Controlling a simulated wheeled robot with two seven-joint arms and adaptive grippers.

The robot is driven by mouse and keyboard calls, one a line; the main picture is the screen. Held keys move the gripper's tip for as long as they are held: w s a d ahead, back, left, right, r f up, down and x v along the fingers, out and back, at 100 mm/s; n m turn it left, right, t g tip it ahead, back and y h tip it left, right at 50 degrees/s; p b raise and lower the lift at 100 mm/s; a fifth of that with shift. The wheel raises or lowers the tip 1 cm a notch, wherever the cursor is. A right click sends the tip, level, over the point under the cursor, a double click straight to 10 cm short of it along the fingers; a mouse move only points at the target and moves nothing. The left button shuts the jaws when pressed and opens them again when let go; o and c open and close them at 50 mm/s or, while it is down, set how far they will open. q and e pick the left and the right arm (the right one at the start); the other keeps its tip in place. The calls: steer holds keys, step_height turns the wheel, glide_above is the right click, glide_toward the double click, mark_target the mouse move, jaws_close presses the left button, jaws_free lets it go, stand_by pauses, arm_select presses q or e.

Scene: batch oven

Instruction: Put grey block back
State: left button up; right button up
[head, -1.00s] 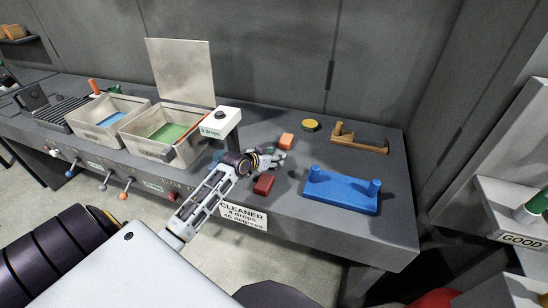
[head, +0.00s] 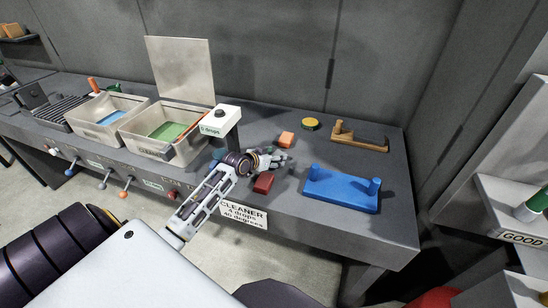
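My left gripper (head: 284,160) is low over the bench, between an orange block (head: 286,139) behind it and a dark red block (head: 263,183) in front of it. Its fingers are small and grey here, and I cannot tell whether they are apart or closed on something. I cannot make out a separate grey block; one at the fingers would blend with them. A bluish piece (head: 219,154) shows partly behind my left arm. My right gripper is not in view.
A blue stand with two pegs (head: 342,190), a wooden tool (head: 358,137) and a yellow-topped round piece (head: 311,124) are to the right. A white dispenser (head: 221,118) and two tanks, one with blue liquid (head: 147,108) and one with green (head: 205,118), are to the left.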

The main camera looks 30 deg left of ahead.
arm_select(q)
steer(key=shift+o, duration=0.7)
steer(key=shift+s, duration=0.2)
steer(key=shift+v, duration=5.8)
steer(key=shift+r, duration=0.15)
